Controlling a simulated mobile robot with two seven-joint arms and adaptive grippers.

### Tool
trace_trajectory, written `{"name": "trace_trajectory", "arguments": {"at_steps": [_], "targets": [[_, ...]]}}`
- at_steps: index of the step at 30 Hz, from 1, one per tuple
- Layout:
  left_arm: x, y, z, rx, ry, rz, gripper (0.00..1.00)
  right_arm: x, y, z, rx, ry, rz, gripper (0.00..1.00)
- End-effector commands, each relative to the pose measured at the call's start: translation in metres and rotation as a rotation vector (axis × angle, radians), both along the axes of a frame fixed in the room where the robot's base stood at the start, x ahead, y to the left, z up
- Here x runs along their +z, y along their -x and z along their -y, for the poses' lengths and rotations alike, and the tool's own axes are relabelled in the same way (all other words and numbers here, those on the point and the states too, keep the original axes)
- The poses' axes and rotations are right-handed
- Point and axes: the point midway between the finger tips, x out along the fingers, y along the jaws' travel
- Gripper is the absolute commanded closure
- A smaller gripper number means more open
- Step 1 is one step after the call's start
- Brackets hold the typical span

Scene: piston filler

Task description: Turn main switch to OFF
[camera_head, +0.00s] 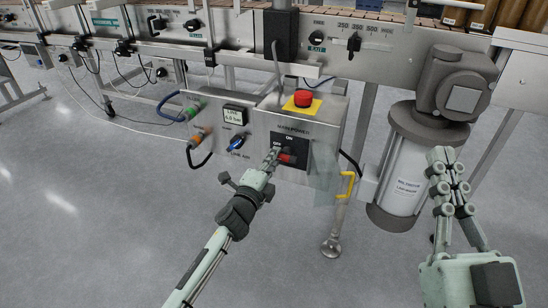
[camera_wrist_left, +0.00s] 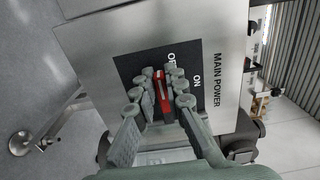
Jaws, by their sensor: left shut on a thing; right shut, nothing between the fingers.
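The main switch (camera_head: 287,158) has a red handle on a black plate marked ON and OFF, on the front of the steel control box. My left gripper (camera_head: 275,156) is at the switch, its fingers shut on the handle. In the left wrist view the red handle (camera_wrist_left: 161,88) sits between the fingertips (camera_wrist_left: 163,88), lying crosswise to the upright of the label lettering, one end towards OFF. The fingers partly hide the handle. My right gripper (camera_head: 442,165) is shut and empty in front of the grey motor unit, apart from the box.
A red emergency button (camera_head: 303,98) on a yellow plate tops the box. A blue selector (camera_head: 237,142), a gauge display (camera_head: 234,114) and hoses are left of the switch. A motor cylinder (camera_head: 402,170) stands further right.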

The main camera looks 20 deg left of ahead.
Motion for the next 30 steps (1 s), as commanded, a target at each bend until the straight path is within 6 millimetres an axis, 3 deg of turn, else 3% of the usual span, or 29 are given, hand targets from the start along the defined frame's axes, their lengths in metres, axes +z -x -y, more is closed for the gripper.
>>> {"name": "trace_trajectory", "arguments": {"at_steps": [1, 12, 13, 18, 26, 30], "targets": [[-0.0051, 0.0028, 0.0084, -0.015, 0.01, -0.006, 1.0, 0.0, 0.0, 0.0, 0.0, 0.0, 0.001, 1.0], [-0.0048, 0.0028, 0.0084, -0.015, 0.013, -0.005, 1.0, 0.0001, -0.0001, 0.0002, 0.0, -0.001, 0.002, 1.0], [-0.0048, 0.0028, 0.0084, -0.015, 0.013, -0.005, 0.86, 0.0001, -0.0001, 0.0002, 0.0, -0.001, 0.002, 1.0], [-0.0034, 0.0021, 0.0084, -0.015, 0.012, -0.003, 0.65, 0.0, -0.0002, 0.0003, 0.0, -0.001, 0.002, 1.0], [-0.0016, 0.0013, 0.0048, -0.008, 0.009, -0.001, 0.65, -0.0011, -0.0006, 0.0005, -0.001, 0.0, 0.0, 1.0], [-0.0026, 0.0104, 0.0036, -0.007, 0.008, -0.003, 0.65, -0.0012, -0.0006, 0.0005, -0.001, 0.001, -0.001, 1.0]]}}
